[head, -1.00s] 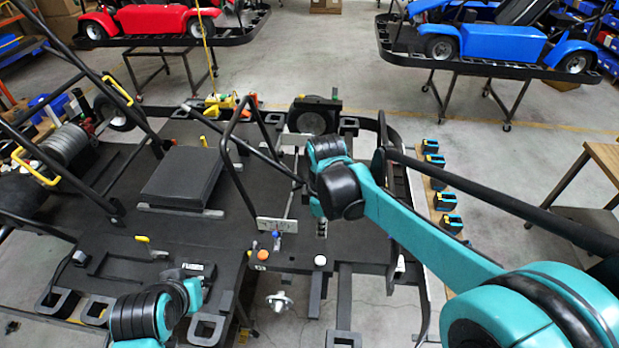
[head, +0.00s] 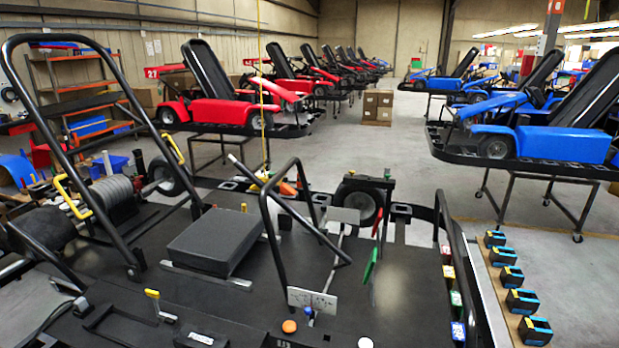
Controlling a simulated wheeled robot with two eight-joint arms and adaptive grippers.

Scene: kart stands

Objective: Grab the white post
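A small white round top (head: 365,342) shows at the bottom edge of the head view, on the front part of the black kart frame (head: 235,285). It may be the top of the white post; the rest of it is cut off by the picture edge. An orange round knob (head: 289,326) stands to its left. Neither of my grippers is in view.
A bent black bar (head: 275,235) and pale plates (head: 312,300) rise from the kart. A black seat pad (head: 215,241) lies left of centre. Several black-and-blue blocks (head: 522,301) line a board at the right. Red karts (head: 228,110) and blue karts (head: 562,142) stand behind.

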